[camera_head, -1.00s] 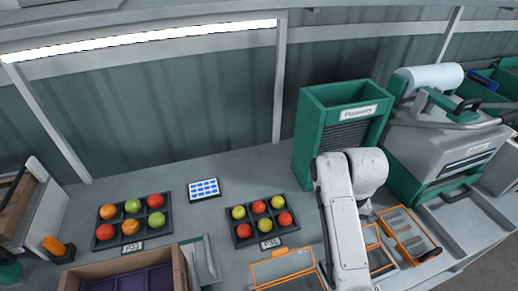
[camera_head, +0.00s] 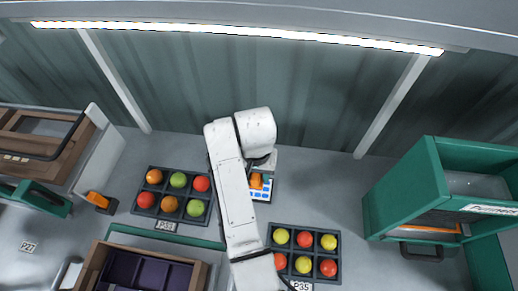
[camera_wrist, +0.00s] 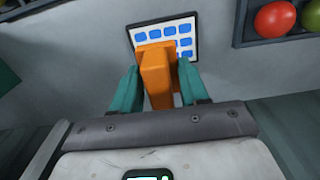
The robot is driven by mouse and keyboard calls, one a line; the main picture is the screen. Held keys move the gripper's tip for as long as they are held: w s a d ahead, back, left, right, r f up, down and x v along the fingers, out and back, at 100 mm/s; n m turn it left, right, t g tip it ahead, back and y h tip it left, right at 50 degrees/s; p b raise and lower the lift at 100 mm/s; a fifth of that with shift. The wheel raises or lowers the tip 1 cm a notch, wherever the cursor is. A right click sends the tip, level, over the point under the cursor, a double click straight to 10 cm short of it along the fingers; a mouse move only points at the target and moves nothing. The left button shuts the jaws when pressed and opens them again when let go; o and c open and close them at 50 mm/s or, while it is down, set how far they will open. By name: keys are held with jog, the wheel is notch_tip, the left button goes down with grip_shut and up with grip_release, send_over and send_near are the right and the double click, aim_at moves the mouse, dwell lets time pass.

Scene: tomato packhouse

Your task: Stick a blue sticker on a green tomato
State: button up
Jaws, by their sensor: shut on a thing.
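My gripper (camera_wrist: 157,88) has its green fingers shut on an orange tool (camera_wrist: 155,72), a block with a wider flat end. The tool is over the sheet of blue stickers (camera_wrist: 184,30); I cannot tell whether it touches. In the head view the orange tool (camera_head: 257,180) shows beside my arm, and the sticker sheet (camera_head: 265,195) is partly hidden behind it. The left tray (camera_head: 154,190) holds green tomatoes (camera_head: 178,179) (camera_head: 195,207) among orange and red ones. The right tray (camera_head: 304,253) holds yellow-green tomatoes (camera_head: 281,236) and red ones.
An orange-handled item (camera_head: 98,200) lies left of the left tray. A wooden crate with purple compartments (camera_head: 140,270) stands in front. A green labelled bin (camera_head: 400,195) stands on the right. Bare bench lies between the right tray and that bin.

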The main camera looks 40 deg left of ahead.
jog(key=shift+a+f, duration=0.15)
jog(key=shift+a, duration=0.3)
notch_tip(320, 180, down, 6)
jog(key=b, duration=0.5)
jog(key=shift+r, duration=0.2)
jog(key=shift+d+f, duration=0.1)
jog(key=shift+f, duration=0.5)
dwell(2.0)
notch_tip(320, 180, up, 5)
jog(key=p, duration=0.4)
jog(key=shift+r+p, duration=0.15)
jog(key=shift+p, duration=0.25)
jog(key=shift+r, duration=0.95)
